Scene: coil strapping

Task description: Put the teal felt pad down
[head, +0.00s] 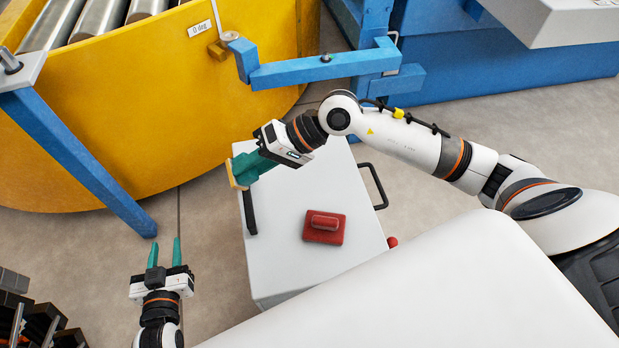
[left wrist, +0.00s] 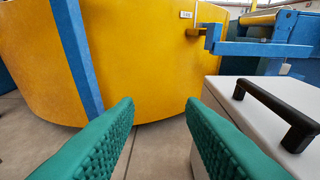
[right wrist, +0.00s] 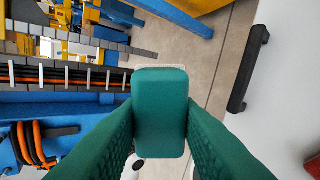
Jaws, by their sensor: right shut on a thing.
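The teal felt pad (right wrist: 160,112) is a rounded teal block with a thin pale edge at its far end. It is between the fingers of my right gripper (head: 249,168), which is shut on it. In the head view they are over the left edge of a white cart (head: 275,270), and I cannot tell how high above it. The fingers hide part of the pad. My left gripper (head: 164,252) is open and empty, low at the left; its two teal fingers show apart in the left wrist view (left wrist: 158,110).
A red block with a raised grip (head: 323,228) lies on the cart top. The cart has black handles (head: 249,212). A yellow round machine (head: 150,110) with a blue strut and a blue arm (head: 320,70) stands behind. Dark items lie at the lower left. The cart top is otherwise clear.

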